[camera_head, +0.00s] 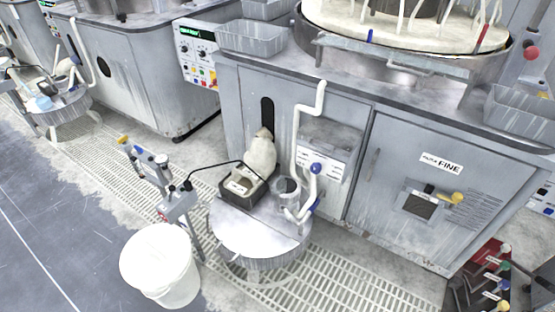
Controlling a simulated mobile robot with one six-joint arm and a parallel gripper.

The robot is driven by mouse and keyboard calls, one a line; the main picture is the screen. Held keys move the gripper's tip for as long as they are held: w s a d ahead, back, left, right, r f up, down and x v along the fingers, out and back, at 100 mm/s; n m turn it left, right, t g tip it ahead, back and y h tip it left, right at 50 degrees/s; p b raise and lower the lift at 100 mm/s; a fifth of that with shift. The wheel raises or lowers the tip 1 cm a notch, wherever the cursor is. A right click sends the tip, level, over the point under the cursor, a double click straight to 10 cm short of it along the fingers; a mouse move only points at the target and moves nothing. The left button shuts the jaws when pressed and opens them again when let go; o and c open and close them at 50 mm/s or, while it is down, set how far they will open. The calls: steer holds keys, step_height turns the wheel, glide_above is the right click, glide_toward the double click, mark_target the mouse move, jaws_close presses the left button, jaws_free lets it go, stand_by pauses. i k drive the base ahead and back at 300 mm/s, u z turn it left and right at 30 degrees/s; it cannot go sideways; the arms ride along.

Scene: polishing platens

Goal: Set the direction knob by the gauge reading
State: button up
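No gauge can be clearly read in the head view. A control panel (197,52) stands at the upper left centre, with a green lit display (189,31), dark round knobs and small coloured buttons. Its labels and the knob settings are too small to read, so I cannot tell which knob is the direction knob. Part of another panel (543,197) shows at the right edge. A yellow knob (457,198) sits beside a dark square window on the grey cabinet door marked FINE. My gripper is not in view.
A white bucket (160,262) and a grey stand (176,205) are at the lower left. A round metal drum (258,238) with a dark tray stands before the machine. A red rack (487,276) with coloured knobs is at the lower right. Blue-grey floor (50,240) at left is clear.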

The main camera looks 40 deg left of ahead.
mark_target(314, 168)
steer(key=z, duration=0.15)
steer(key=k, duration=0.2)
steer(key=u, duration=1.6)
steer(key=k, duration=0.9)
steer(key=z, duration=0.2)
steer(key=i, duration=0.9)
